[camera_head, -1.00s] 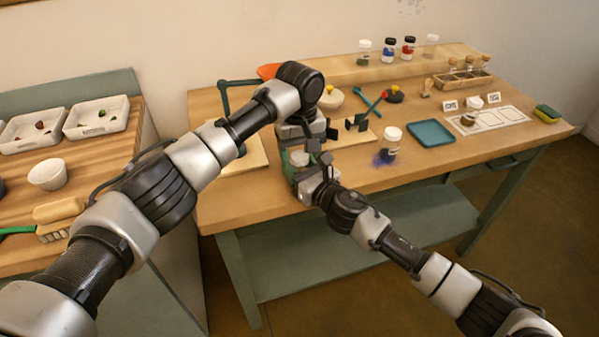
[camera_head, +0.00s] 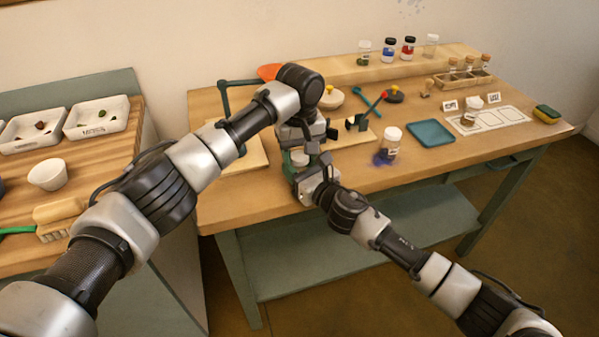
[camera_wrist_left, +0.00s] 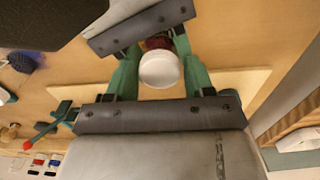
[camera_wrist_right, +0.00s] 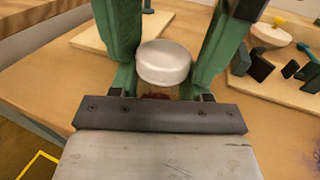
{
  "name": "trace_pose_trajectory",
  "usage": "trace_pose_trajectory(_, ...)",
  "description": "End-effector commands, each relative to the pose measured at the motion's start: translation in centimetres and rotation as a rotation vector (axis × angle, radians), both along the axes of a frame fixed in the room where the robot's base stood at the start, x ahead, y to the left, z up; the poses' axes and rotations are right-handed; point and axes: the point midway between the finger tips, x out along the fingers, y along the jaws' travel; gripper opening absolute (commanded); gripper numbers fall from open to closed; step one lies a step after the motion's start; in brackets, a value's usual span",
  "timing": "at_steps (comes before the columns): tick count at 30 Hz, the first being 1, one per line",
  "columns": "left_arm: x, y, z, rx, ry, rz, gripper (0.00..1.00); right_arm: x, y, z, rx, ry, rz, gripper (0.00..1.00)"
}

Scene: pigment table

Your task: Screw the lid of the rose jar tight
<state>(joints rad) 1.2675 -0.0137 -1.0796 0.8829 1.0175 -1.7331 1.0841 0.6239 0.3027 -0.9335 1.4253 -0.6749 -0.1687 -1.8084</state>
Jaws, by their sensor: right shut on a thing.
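The rose jar with its pale lid (camera_wrist_left: 160,70) stands near the table's front edge, and dark red pigment (camera_wrist_left: 157,43) shows below the lid. The lid also shows in the head view (camera_head: 299,158) and the right wrist view (camera_wrist_right: 164,62). The lid sits on the jar's top; I cannot tell how tight it is. My right gripper (camera_head: 301,174) is shut on the jar from the front, green fingers on both sides. My left gripper (camera_head: 303,143) is above the jar, its fingers apart around the lid. The fingers hide much of the jar.
A white-lidded jar (camera_head: 391,142) with blue pigment spilled beside it stands to the right. Beyond it is a teal tray (camera_head: 431,133). Wooden boards (camera_head: 245,160) lie near the grippers. Several small jars stand on the back shelf. The front right of the table is clear.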

Motion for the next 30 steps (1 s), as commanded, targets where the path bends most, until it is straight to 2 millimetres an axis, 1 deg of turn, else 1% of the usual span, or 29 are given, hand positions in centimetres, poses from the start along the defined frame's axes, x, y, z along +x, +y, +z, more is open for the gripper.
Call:
trace_pose_trajectory(1, 0.0, 0.0, 0.0, 0.000, 0.000, 0.000, 0.60, 0.0, 0.0, 0.0, 0.000, 0.000, 0.000, 0.00)
trace_pose_trajectory(3, 0.0, 0.0, 0.0, 0.000, 0.000, 0.000, 0.71, 0.0, 0.0, 0.0, 0.000, 0.000, 0.000, 0.00)
trace_pose_trajectory(11, 0.0, 0.0, 0.0, 0.000, 0.000, 0.000, 0.72, 0.0, 0.0, 0.0, 0.000, 0.000, 0.000, 0.00)
trace_pose_trajectory(14, 0.0, 0.0, 0.5, -0.002, -0.002, 0.000, 0.72, 0.0, 0.0, 0.0, 0.000, 0.000, 0.000, 0.00)
trace_pose_trajectory(17, 0.1, 0.0, 1.8, -0.001, -0.003, 0.000, 0.72, 0.0, 0.0, 0.0, 0.000, 0.000, 0.000, 0.00)
trace_pose_trajectory(24, 0.1, 0.0, 7.0, -0.001, -0.003, 0.000, 0.72, 0.0, 0.0, 0.0, 0.001, -0.001, 0.000, 0.00)
trace_pose_trajectory(30, 0.1, -0.1, 10.4, -0.001, -0.001, 0.000, 0.72, 0.0, 0.0, 0.0, 0.001, -0.001, 0.000, 0.00)
